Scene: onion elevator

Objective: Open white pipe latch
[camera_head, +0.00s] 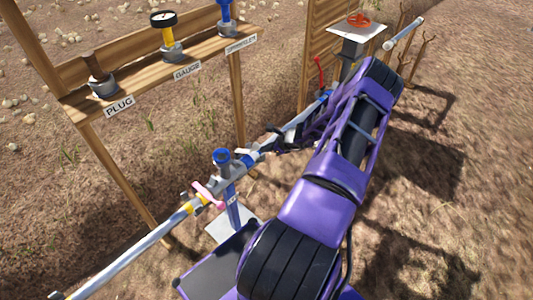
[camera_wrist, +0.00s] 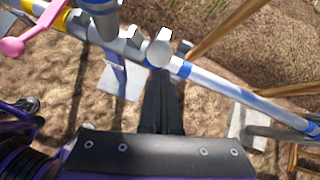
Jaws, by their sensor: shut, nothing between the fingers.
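A long grey pipe with blue and yellow bands (camera_wrist: 232,91) runs diagonally across the wrist view; it also shows in the head view (camera_head: 130,256). A round whitish-grey piece, apparently the white latch (camera_wrist: 159,52), sits on the pipe's grey joint near the middle of the wrist view. My gripper (camera_wrist: 162,78) is shut and empty, its dark fingers together just below this piece. Contact cannot be judged. In the head view my gripper (camera_head: 272,147) is beside the pipe, right of the blue valve post (camera_head: 231,203), and my arm hides part of the pipe.
A pink lever (camera_head: 207,194) is on the pipe left of the post; it also shows in the wrist view (camera_wrist: 14,46). A wooden shelf (camera_head: 146,73) holds a plug (camera_head: 101,83), a gauge (camera_head: 168,38) and a blue fitting.

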